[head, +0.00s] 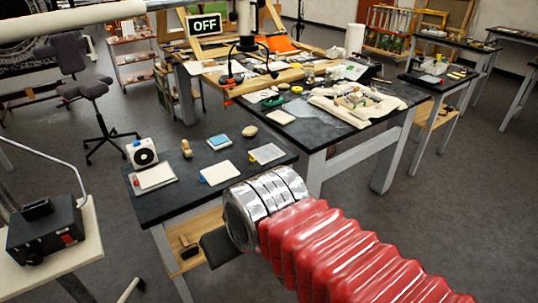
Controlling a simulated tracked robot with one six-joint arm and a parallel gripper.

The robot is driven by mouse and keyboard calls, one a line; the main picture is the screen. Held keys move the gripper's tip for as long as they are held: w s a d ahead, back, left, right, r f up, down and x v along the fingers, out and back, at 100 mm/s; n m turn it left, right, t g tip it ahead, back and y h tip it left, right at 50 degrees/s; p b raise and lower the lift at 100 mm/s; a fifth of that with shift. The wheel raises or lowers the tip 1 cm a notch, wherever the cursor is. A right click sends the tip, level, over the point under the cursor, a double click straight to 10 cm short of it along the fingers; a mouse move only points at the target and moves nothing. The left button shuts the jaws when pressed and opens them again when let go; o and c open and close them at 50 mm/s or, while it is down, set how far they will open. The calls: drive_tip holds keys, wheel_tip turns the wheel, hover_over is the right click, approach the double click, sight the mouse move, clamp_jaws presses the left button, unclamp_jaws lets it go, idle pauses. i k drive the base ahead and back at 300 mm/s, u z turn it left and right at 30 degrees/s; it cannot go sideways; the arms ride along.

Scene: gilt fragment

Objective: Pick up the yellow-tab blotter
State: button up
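Three pale flat blotter-like pads lie on the small dark-topped table (190,204). The left pad (156,178) is at the table's left end, the middle pad (218,173) has a blue tab at its left corner, and the right pad (268,153) lies nearer the right end. I cannot make out a yellow tab on any of them; the other tabs are too small to read. My arm, with red bellows and a silver collar, reaches in from the lower right. A dark part of my gripper (219,246) shows beyond the collar; its fingertips are hidden. No contact with a pad shows.
A white box with a black disc (143,153), a tan-handled item (187,148), a blue-topped block (219,142) and an oval stone-like piece (249,131) stand behind the pads. A crowded workbench (335,138) adjoins behind right. A black device (45,232) sits at lower left.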

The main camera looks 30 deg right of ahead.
sight(267, 153)
drive_tip(key=u, duration=0.05)
drive_tip(key=i, duration=1)
drive_tip(key=z, duration=0.05)
